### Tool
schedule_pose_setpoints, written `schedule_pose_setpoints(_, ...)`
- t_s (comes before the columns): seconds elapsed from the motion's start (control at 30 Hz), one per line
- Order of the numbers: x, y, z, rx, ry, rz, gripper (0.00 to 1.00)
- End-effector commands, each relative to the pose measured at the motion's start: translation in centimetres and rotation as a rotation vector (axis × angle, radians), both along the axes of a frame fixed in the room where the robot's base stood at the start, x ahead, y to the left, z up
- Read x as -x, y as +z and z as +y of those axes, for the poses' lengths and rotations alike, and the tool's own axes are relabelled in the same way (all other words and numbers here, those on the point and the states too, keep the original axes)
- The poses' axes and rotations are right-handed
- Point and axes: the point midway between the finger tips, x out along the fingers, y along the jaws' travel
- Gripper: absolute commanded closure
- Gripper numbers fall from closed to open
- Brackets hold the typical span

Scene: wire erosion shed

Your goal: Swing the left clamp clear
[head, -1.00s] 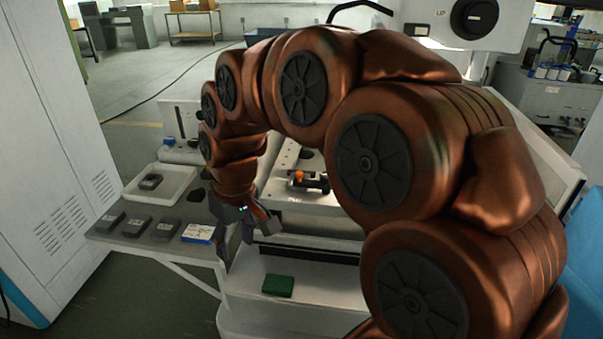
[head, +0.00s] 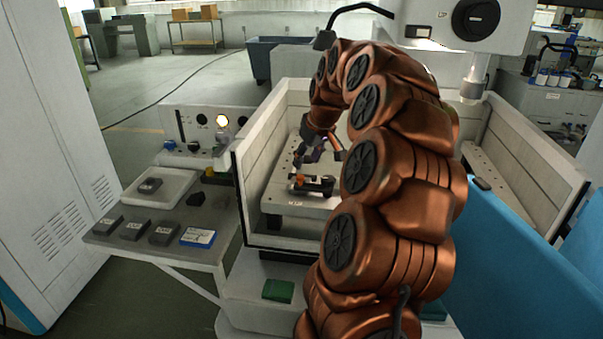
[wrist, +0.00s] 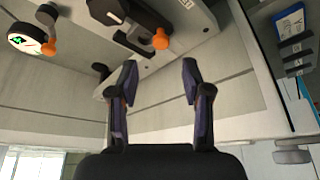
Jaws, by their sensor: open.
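The left clamp (head: 315,186) is a dark bar with an orange knob, on the pale bed inside the machine. It shows in the wrist view (wrist: 139,33), with its orange knob facing my fingers. My gripper (head: 316,150) is above and behind the clamp in the head view, open and empty. In the wrist view the fingertips (wrist: 160,78) are spread apart, with a visible gap between them and the knob. A second orange knob (wrist: 48,47) shows at the left of the wrist view; my arm seems to hide that side in the head view.
White tank walls (head: 262,165) enclose the bed on the left and back. A side table (head: 112,250) at left holds a tray (head: 160,190), several grey blocks and a blue-and-white box (head: 198,237). A round white dial (wrist: 24,38) stands beside the second knob.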

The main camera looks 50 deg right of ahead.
Motion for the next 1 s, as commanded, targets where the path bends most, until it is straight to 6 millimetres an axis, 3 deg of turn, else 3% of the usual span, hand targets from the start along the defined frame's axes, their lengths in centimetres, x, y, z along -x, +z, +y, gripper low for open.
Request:
schedule_pose_setpoints(0.43,-2.1,-5.4,-0.2,-0.005,0.003,0.006,0.51)
schedule_pose_setpoints(0.77,-2.4,-6.1,-0.3,-0.003,0.001,0.001,0.51)
schedule_pose_setpoints(1.0,-2.4,-6.1,-0.3,-0.003,0.002,0.002,0.75)
